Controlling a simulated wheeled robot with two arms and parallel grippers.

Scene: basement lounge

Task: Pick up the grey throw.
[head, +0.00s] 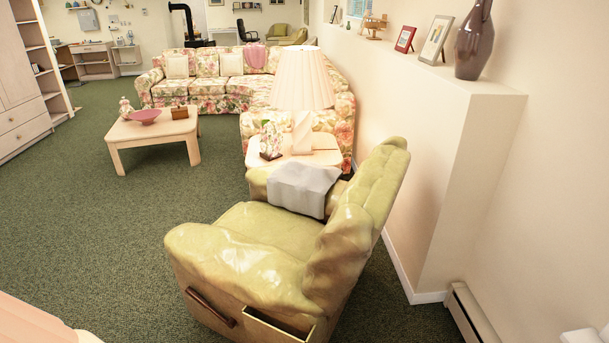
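The grey throw (303,187) lies draped over the far arm of the green recliner (262,229) in the head view. It hangs down on the side facing the seat; its far side is hidden. The recliner's back is toward the right, near the wall, and its near arm is closest to me. Neither of my grippers is in view, and nothing is touching the throw.
A side table (322,157) with a lamp (302,82) stands just behind the throw. A coffee table (150,133) and a floral sofa (207,84) are farther back. A ledge wall (440,170) borders the right. Green carpet (95,215) is open on the left.

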